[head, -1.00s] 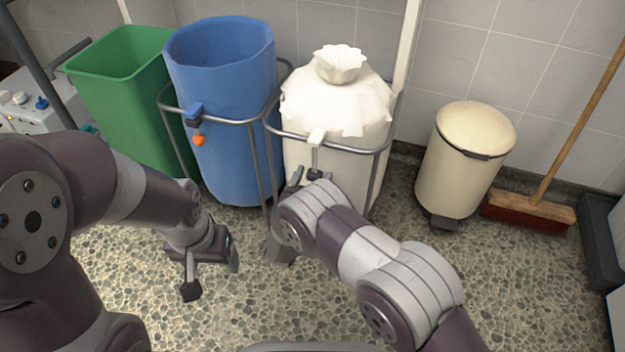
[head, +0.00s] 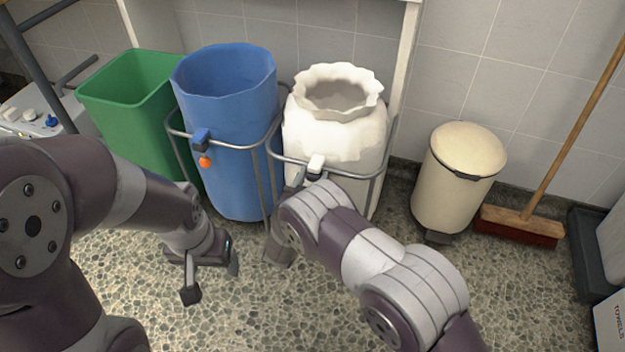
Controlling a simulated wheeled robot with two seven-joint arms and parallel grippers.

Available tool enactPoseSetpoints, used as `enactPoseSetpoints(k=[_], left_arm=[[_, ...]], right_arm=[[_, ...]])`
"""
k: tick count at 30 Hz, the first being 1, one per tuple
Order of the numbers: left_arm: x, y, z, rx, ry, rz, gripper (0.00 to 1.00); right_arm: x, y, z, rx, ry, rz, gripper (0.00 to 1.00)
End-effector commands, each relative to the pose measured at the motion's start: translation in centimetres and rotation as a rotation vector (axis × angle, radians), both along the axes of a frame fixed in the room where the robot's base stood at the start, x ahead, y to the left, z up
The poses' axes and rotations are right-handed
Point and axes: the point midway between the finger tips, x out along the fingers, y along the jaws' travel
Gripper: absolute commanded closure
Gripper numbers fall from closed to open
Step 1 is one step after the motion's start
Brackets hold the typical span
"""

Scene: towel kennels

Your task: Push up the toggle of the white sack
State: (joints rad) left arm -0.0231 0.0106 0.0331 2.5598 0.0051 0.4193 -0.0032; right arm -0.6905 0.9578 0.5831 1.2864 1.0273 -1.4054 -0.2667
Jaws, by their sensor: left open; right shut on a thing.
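The white sack (head: 338,137) stands upright in a metal hoop frame right of the blue sack. Its mouth is wide open, with a ruffled rim. At its front, by the hoop rail, is a small white block (head: 316,163), with a dark piece just beneath it. My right gripper (head: 305,177) is right below this block, shut on the toggle; its fingertips and the toggle are largely hidden by my wrist. My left gripper (head: 213,279) is open and empty, above the floor in front of the blue sack.
The blue sack (head: 228,110) has a blue block with an orange toggle (head: 205,161). A green bin (head: 135,110) stands left. A cream pedal bin (head: 455,185) and a broom (head: 520,226) stand right. The pebbled floor (head: 510,290) in front is clear.

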Motion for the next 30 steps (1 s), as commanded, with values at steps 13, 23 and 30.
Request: enactPoseSetpoints(k=[13, 23, 30], left_arm=[[0.0, 0.0, -0.2, 0.000, 0.001, 0.000, 0.29], [0.0, 0.0, 1.9, 0.000, 0.001, 0.000, 0.29], [0.0, 0.0, 4.1, 0.000, 0.000, 0.000, 0.29]], right_arm=[[-0.1, 0.0, -0.3, -0.001, 0.003, 0.001, 0.32], [-3.7, 1.3, 0.2, -0.004, 0.004, 0.006, 0.32], [-9.7, 3.2, 0.1, -0.003, 0.003, 0.006, 0.32]])
